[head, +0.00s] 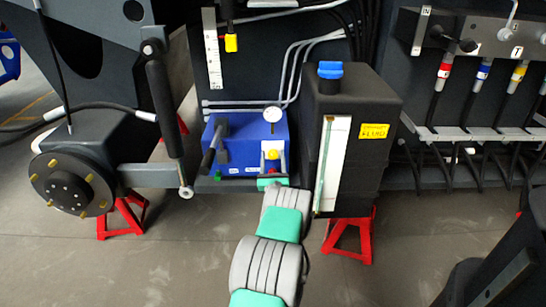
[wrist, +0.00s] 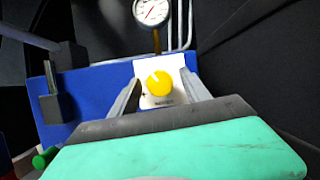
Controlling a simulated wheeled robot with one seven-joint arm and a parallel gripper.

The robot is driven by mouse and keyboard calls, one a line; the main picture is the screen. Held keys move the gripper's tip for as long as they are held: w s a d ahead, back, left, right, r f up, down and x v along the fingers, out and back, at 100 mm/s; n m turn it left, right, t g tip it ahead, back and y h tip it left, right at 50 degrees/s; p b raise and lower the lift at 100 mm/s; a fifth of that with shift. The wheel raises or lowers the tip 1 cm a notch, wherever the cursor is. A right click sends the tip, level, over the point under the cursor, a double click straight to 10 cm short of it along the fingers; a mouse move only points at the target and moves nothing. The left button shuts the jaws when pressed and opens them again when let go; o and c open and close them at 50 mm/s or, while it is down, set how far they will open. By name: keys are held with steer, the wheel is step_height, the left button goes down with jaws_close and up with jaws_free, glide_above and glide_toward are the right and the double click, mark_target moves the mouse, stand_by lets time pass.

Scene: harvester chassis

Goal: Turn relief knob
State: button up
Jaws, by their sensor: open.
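The relief knob (wrist: 159,83) is a yellow round knob with a small white mark, on a white plate on the blue block. In the wrist view my gripper (wrist: 160,86) is open, with one finger on each side of the knob. Whether the fingers touch the knob I cannot tell. In the head view the yellow knob (head: 272,154) shows on the front right of the blue block (head: 240,130), and my gripper (head: 273,174) is right in front of it, partly hidden by my wrist.
A pressure gauge (wrist: 151,11) stands behind the knob. A lever with a dark handle (head: 214,142) is at the block's left. A dark tank (head: 357,120) with a blue cap stands close on the right. Red stands (head: 350,238) are below. Open floor lies in front.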

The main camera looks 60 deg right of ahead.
steer(key=shift+c, duration=0.4)
jaws_close()
